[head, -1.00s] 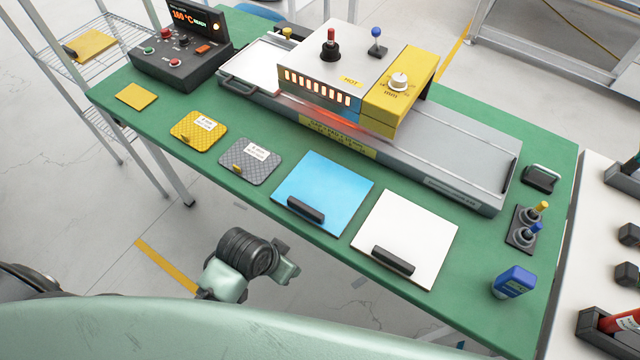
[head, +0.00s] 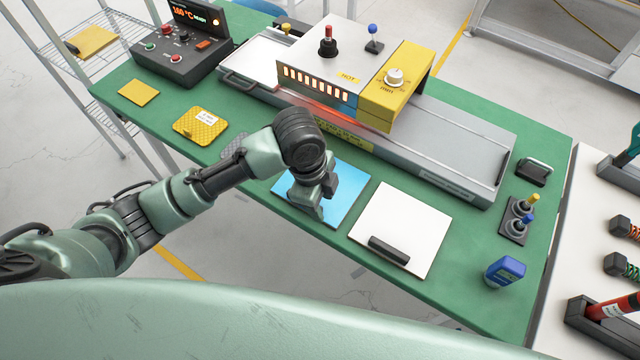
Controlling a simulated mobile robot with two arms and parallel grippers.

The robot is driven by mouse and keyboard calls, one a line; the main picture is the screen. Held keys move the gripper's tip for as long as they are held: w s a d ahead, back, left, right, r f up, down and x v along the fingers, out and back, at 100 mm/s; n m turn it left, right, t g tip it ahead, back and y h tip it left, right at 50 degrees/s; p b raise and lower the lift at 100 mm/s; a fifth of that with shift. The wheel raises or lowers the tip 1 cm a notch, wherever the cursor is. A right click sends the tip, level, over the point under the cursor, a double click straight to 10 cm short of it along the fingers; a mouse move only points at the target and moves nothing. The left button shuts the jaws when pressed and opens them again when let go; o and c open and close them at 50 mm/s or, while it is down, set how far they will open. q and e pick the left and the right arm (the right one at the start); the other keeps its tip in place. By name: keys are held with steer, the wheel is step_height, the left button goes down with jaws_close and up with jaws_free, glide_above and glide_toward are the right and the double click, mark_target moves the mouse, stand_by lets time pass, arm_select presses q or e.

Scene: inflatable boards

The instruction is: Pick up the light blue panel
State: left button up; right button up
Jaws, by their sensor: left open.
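The light blue panel (head: 346,198) lies flat on the green table, left of the white panel. My left arm comes in from the left, and its gripper (head: 310,208) is over the front left part of the blue panel, where the panel's black handle is hidden behind it. The left gripper is open; I cannot tell whether its fingers are around the handle or above it. My right gripper is not in view.
The white panel (head: 401,227) with a black handle lies close on the right. A grey pad (head: 234,146) is partly hidden by my arm, beside a yellow pad (head: 202,126). The heated press (head: 345,85) stands behind. A blue bottle (head: 504,272) stands at the right front.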

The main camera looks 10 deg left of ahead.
arm_select(q)
steer(key=w+a, duration=0.1)
steer(key=w+a+r+m+y, duration=0.1)
steer(key=a, duration=0.1)
steer(key=w+a+m, duration=0.1)
steer(key=shift+w+a+r+g+y, duration=0.3)
steer(key=shift+w+a, duration=0.05)
steer(key=shift+w, duration=0.05)
steer(key=shift+a+f, duration=0.15)
steer(key=f, duration=0.2)
steer(key=f+p, duration=0.1)
steer(key=f, duration=0.1)
steer(key=f+p, duration=0.1)
steer(key=f, duration=0.1)
steer(key=shift+a+f, duration=0.15)
steer(key=shift+a, duration=0.1)
steer(key=shift+f, duration=0.5)
jaws_close()
steer(key=shift+r, duration=0.1)
